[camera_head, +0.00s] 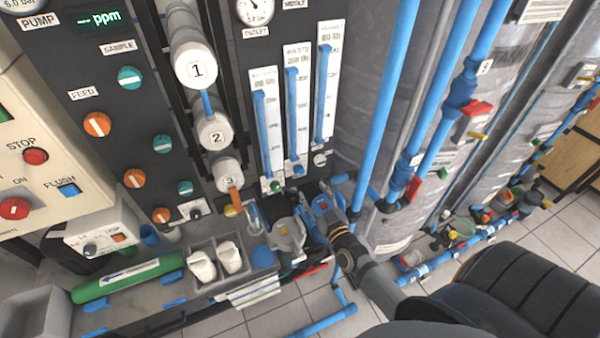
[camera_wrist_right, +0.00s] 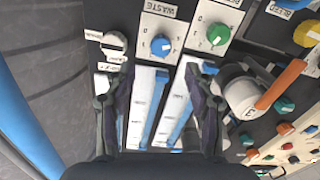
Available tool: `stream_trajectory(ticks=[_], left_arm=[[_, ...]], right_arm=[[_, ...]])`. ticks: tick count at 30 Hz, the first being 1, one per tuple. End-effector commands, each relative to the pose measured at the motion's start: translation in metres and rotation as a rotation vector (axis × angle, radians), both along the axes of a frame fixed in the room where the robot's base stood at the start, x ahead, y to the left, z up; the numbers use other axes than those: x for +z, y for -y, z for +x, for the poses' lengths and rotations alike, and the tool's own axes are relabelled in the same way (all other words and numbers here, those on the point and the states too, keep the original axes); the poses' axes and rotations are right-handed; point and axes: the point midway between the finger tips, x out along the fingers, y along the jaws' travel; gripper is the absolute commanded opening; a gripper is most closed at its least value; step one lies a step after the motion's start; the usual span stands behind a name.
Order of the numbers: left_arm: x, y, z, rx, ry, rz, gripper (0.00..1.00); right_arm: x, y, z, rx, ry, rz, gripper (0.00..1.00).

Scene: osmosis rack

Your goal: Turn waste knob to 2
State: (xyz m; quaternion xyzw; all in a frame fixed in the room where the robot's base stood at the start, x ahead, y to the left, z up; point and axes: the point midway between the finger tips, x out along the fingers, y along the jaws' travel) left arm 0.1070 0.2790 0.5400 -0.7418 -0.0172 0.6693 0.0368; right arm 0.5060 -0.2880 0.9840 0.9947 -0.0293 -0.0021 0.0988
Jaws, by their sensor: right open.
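The waste knob (camera_wrist_right: 162,44) is a small blue round knob on a white plate marked WASTE in the right wrist view. Its pale pointer mark and the scale are too small to read surely. In the head view the blue knob (camera_head: 298,170) is at the foot of the middle flow meter. My right gripper (camera_wrist_right: 158,75) is open and empty, its two fingers on either side of the view, below the knob and apart from it in the picture. In the head view my right gripper (camera_head: 325,202) is below and right of the knob. My left gripper is not in view.
A green knob (camera_wrist_right: 217,34) on a like plate sits right of the waste knob in the wrist view. A black-and-white knob (camera_wrist_right: 114,42) is to its left. An orange-handled valve (camera_wrist_right: 282,84) and blue pipes (camera_head: 385,90) stand nearby.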

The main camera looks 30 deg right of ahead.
Motion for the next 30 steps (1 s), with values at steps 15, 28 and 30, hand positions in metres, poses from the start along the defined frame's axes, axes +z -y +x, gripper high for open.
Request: stream_trajectory(ticks=[15,28,30], left_arm=[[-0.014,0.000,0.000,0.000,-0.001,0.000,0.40],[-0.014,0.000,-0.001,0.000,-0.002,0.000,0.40],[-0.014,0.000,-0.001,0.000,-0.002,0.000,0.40]], right_arm=[[-0.001,0.005,0.093,0.001,0.001,0.001,0.54],[0.000,0.005,0.101,0.002,0.000,0.002,0.47],[0.000,0.005,0.101,0.002,0.000,0.002,0.38]])
